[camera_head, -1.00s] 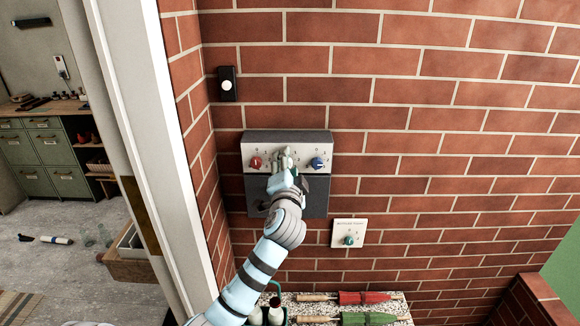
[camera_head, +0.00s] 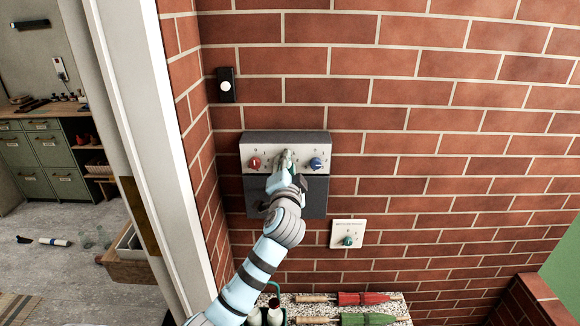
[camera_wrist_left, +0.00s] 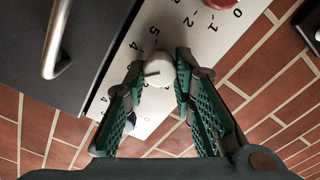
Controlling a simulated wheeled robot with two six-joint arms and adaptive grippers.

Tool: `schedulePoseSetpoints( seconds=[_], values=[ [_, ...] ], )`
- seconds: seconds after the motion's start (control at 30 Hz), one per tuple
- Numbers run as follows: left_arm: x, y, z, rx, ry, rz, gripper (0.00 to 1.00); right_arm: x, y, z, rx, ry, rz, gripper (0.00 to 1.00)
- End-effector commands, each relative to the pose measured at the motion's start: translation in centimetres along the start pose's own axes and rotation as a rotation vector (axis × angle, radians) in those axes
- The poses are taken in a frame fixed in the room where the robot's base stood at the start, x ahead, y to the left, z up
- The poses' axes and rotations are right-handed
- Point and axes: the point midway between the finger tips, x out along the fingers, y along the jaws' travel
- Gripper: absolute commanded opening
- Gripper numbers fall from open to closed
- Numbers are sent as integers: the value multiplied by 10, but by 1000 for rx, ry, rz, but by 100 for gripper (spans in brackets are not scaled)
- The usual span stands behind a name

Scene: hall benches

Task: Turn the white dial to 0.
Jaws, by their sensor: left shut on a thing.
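The control panel (camera_head: 262,160) is a light plate with a dark box below, mounted on the brick wall. The white dial (camera_wrist_left: 155,70) sits between a red dial (camera_head: 254,163) and a blue dial (camera_head: 316,164). My left gripper (camera_head: 286,158) reaches up to the panel and hides the white dial in the head view. In the left wrist view my left gripper (camera_wrist_left: 160,65) is shut on the white dial, a finger on each side. A dark line shows on the dial's face; printed numbers surround it, and I cannot tell surely which one it points at.
A metal handle (camera_wrist_left: 57,38) stands out from the panel's dark box near the gripper. A small plate with a green knob (camera_head: 348,234) is at lower right. A doorbell (camera_head: 227,85) is at upper left.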

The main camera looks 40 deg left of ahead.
Motion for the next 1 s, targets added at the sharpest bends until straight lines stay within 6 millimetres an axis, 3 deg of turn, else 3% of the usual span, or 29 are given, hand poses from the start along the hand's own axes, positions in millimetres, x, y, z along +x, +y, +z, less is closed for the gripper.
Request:
schedulePoseSetpoints(
  seconds=[0.27,1.0],
  values=[
    [0,3,3,-183,-5,5,0,8,-1,1,0,0,-1,0],
    [1,7,4,-883,-11,8,0,42,-6,4,1,0,-3,0]
  ],
)
